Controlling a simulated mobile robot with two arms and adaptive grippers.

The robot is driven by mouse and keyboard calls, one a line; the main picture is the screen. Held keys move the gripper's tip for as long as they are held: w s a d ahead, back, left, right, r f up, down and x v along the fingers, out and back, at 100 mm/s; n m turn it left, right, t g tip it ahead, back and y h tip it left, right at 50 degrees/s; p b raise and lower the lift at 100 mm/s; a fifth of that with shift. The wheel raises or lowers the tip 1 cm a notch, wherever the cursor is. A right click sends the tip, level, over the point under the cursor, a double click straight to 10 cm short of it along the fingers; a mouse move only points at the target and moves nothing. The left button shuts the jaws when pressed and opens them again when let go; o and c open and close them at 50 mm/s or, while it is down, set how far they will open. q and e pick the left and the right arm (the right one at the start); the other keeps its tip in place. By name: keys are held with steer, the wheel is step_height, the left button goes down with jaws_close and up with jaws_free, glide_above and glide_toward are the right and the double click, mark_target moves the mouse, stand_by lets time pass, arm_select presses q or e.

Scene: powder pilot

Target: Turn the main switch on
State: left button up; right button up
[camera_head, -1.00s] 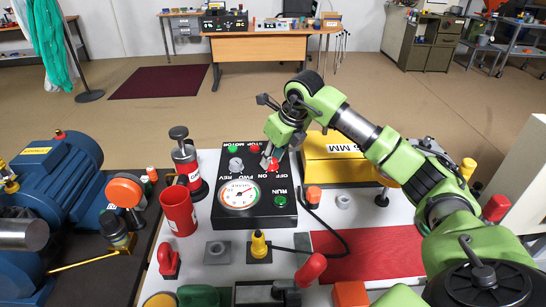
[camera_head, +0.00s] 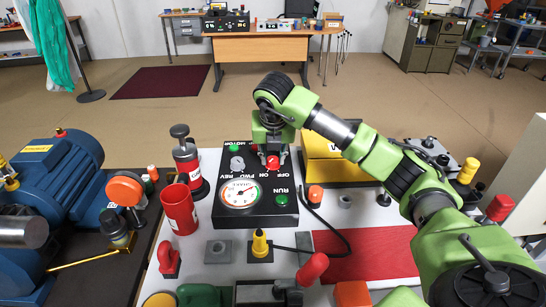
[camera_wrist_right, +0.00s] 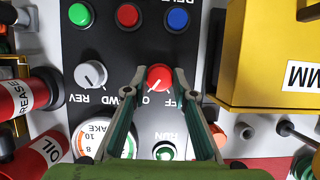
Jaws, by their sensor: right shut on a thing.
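The main switch is a red knob (camera_head: 272,163) with ON and OFF labels on the black control box (camera_head: 226,219). In the right wrist view the red knob (camera_wrist_right: 159,77) sits between the two fingertips of my right gripper (camera_wrist_right: 157,86). The fingers appear to touch its sides, and they partly cover the OFF label. In the head view my right gripper (camera_head: 272,146) points down over the knob and hides part of it. The exact angle of the knob is hard to tell. My left gripper is not in view.
A grey FWD/REV knob (camera_wrist_right: 90,74) is beside the red one, and a green RUN button (camera_head: 281,200) is nearer. A yellow box (camera_head: 325,160) stands close at right.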

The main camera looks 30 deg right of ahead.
steer(key=shift+r, duration=0.1)
stand_by(0.4)
steer(key=o, duration=1.1)
steer(key=v, duration=1.2)
steer(key=shift+a, duration=0.1)
steer(key=shift+w, duration=0.1)
